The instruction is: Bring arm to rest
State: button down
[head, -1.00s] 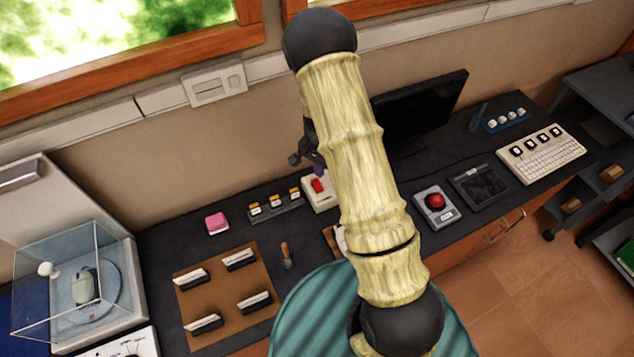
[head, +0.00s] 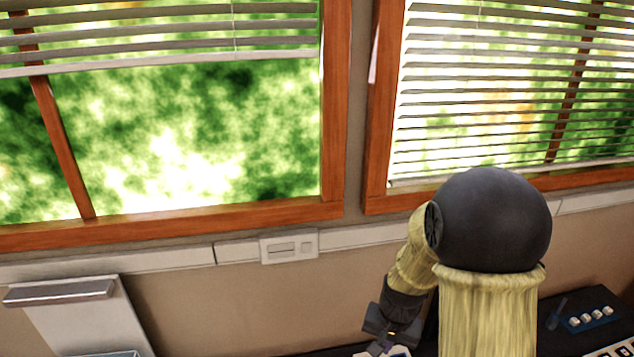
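My arm (head: 488,310) rises at the right of the head view, with bamboo-like yellow links and a dark round joint (head: 490,220). Past that joint a second link slants down to the left. My gripper (head: 385,346) is at its end, dark and small at the bottom edge. It points down, just in front of a pale object on the desk that is mostly cut off. Its fingertips are too small and too close to the edge to tell whether they are apart.
Two windows with blinds fill the upper view. A wall trunking with a socket plate (head: 289,246) runs below them. A grey upright panel (head: 75,310) stands at lower left. A blue tray (head: 580,322) with small white pieces lies at right. Most of the desk is out of view.

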jog(key=s+r+n+t, duration=0.1)
jog(key=s+r+n, duration=0.3)
jog(key=s, duration=0.5)
notch_tip(320, 180, up, 3)
jog(key=shift+s+d+f+n, duration=0.15)
jog(key=shift+s+d+n, duration=0.05)
jog(key=shift+n, duration=0.1)
dwell(0.5)
